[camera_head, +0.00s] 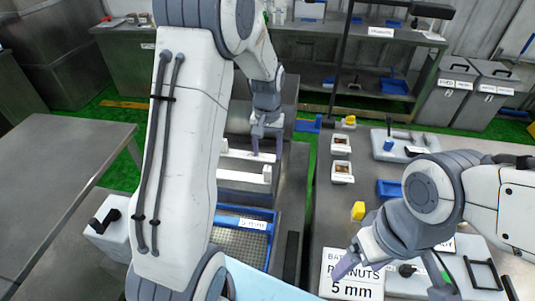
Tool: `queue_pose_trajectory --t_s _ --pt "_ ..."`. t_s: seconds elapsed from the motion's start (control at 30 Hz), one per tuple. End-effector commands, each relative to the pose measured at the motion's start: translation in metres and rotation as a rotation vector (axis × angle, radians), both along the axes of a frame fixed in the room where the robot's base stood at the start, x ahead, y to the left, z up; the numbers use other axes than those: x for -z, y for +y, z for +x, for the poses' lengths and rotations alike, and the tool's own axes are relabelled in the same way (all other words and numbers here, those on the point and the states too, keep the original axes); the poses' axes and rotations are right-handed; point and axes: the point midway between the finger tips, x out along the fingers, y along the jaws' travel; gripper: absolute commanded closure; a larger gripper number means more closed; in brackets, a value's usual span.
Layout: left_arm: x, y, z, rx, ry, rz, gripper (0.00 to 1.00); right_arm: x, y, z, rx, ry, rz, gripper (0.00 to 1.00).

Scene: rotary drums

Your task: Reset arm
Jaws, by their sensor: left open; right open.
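My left arm reaches up across the middle of the view and bends down to its gripper (256,148). That gripper points down over the upper of two white bars (245,177) on a grey metal unit. It looks open and empty; I cannot tell whether it touches the bar. My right arm comes in from the right. Its gripper (347,264) points to the lower left, over the edge of a white sign (350,285) reading "PEANUTS 5 mm". It holds nothing that I can see, and one finger is partly hidden.
A blue-framed mesh tray (242,224) labelled 5 mm lies beside my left arm. The right bench carries small white boxes (341,145), a blue bin (389,190) and a yellow-topped item (358,210). A bare metal table (60,175) stands left. Labelled grey bins (452,92) stand at back right.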

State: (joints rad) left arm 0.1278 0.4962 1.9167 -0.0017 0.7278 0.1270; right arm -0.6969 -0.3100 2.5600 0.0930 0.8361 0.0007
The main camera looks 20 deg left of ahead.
Motion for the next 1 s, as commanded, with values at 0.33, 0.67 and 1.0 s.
queue_pose_trajectory --t_s 0.33,0.67,1.0 --pt "0.0 0.0 0.0 0.001 0.0 0.0 0.33 0.0 0.0 0.0 0.0 0.0 0.0 0.21" --pt "-0.048 -0.096 -0.053 0.255 -0.023 -0.019 0.33 0.0 0.0 0.0 0.0 0.0 0.0 0.21" --pt "-0.09 -0.185 -0.205 0.714 -0.039 -0.064 0.33 0.0 0.0 0.0 0.0 0.0 0.0 0.21"
